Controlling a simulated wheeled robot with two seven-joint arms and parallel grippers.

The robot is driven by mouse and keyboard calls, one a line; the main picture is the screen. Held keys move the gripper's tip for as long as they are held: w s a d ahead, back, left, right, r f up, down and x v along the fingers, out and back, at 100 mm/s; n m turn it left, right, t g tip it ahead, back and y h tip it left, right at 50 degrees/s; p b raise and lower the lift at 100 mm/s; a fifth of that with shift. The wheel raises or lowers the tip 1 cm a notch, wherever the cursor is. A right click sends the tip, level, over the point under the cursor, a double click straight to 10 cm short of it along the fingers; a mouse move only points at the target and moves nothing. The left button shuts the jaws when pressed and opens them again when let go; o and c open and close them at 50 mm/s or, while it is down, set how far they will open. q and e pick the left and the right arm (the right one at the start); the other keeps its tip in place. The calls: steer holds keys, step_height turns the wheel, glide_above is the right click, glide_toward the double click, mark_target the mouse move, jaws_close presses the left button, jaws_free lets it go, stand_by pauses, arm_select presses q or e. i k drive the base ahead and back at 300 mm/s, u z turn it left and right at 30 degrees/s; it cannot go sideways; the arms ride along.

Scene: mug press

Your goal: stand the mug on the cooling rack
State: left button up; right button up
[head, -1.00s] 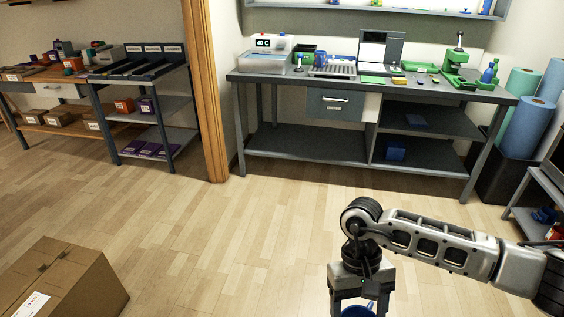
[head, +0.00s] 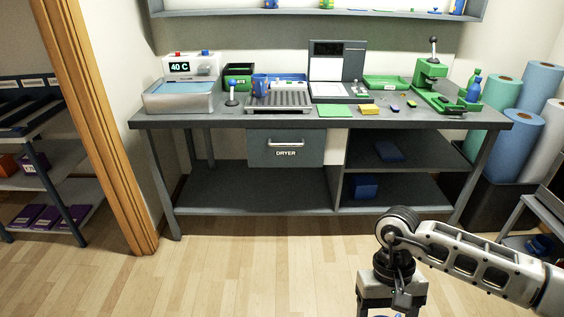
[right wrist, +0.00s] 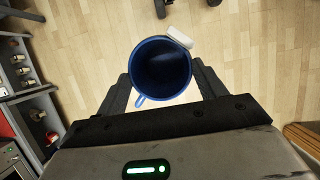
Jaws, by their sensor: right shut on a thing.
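A blue mug (right wrist: 160,70) is between the fingers of my right gripper (right wrist: 162,82) in the right wrist view. I look down into its open top, and its handle points to the lower left. In the head view my right gripper (head: 392,296) is at the bottom edge, over the floor and short of the bench; the mug is almost wholly cut off there. The grey slatted cooling rack (head: 279,99) is on the bench top, left of centre. Another blue mug (head: 260,86) stands at the rack's left back; I cannot tell whether it is on it. My left gripper is not in view.
The bench (head: 230,121) also holds a heated bath (head: 179,102) at left, a small-knobbed stand (head: 232,98) beside the rack, a green pad (head: 335,111) and a green press (head: 432,85) at right. Blue and teal rolls (head: 515,130) stand at far right. Floor before the bench is clear.

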mark_target(294, 102)
steer(key=u, duration=0.05)
steer(key=i, duration=1.9)
steer(key=u, duration=0.2)
